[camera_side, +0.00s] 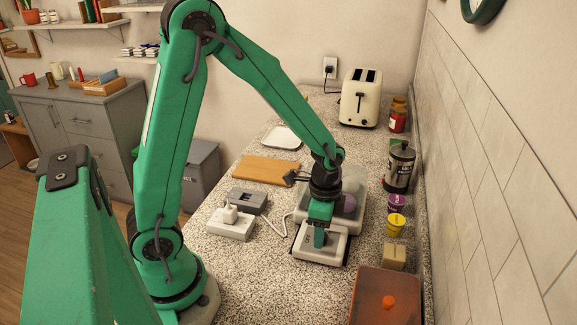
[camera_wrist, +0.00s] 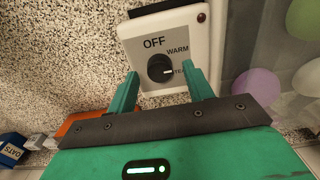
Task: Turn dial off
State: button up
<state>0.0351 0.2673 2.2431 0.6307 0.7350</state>
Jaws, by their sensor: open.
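A black round dial (camera_wrist: 160,68) sits on a grey plate on a white appliance (camera_wrist: 207,50). The plate is marked OFF, WARM and a third label partly hidden, starting "HEA". The dial's white mark points right, toward that third label. The appliance (camera_side: 307,256) also stands on the counter in the side view, where my gripper hides its dial. My gripper (camera_wrist: 163,76) is open, with one finger on each side of the dial in the wrist view. Whether the fingers touch it I cannot tell. In the side view my gripper (camera_side: 319,238) points down over the appliance.
A clear bin (camera_side: 352,184) with a purple ball (camera_side: 349,204) stands right behind the appliance. A yellow cup (camera_side: 396,222), a sponge (camera_side: 393,257) and an orange-lidded box (camera_side: 370,298) stand to the right.

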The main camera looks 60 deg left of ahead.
notch_tip(320, 180, up, 7)
jog(key=shift+f, duration=0.1)
dwell(0.4)
jog(key=s+a+r+n+t, duration=0.1)
jog(key=s+r+n+t, duration=0.4)
jog(key=s+r+n, duration=0.3)
jog(key=s+r, duration=0.3)
jog(key=r, duration=0.2)
jog(key=shift+s+n+t, duration=0.3)
jog(key=shift+s+n, duration=0.1)
